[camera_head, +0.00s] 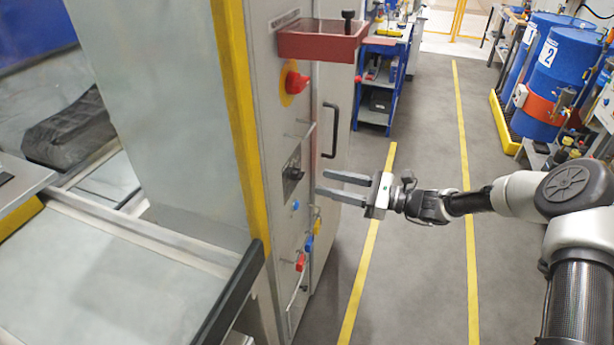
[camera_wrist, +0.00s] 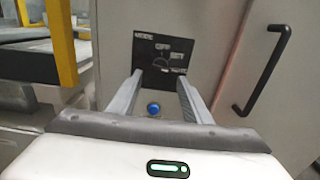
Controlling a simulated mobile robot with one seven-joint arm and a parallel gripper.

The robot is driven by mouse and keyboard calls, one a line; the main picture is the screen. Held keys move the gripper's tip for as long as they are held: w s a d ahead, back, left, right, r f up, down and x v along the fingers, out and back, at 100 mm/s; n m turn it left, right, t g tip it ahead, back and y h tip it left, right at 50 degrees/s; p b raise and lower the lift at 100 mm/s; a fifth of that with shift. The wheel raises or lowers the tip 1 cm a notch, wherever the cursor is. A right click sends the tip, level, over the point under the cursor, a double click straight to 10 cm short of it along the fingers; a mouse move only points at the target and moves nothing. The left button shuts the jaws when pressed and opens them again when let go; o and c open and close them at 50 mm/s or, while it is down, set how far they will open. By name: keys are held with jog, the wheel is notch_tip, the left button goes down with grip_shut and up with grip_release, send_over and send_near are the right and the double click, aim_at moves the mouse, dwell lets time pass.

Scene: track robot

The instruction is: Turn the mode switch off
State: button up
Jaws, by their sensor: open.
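The mode switch (camera_head: 293,173) is a black rotary knob on a dark square plate, on the front of the grey cabinet. In the wrist view its labelled plate (camera_wrist: 165,55) lies ahead, beyond the fingertips; the knob is dark on dark and its setting is hard to read. My gripper (camera_head: 322,183) is open and empty, to the right of the switch and apart from it in the head view. In the wrist view my gripper (camera_wrist: 160,78) has its two fingers spread, one to each side below the plate's middle.
A blue button (camera_wrist: 153,108) sits below the plate. A black door handle (camera_wrist: 268,70) is right of it. A red knob (camera_head: 297,83) on a yellow disc and a red box (camera_head: 318,42) are above. Small red and blue parts are lower. The aisle floor (camera_head: 420,270) is clear.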

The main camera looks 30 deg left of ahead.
aim_at(298, 175)
jog(key=a, duration=0.6)
jog(key=shift+s+a, duration=0.35)
jog(key=c, duration=1)
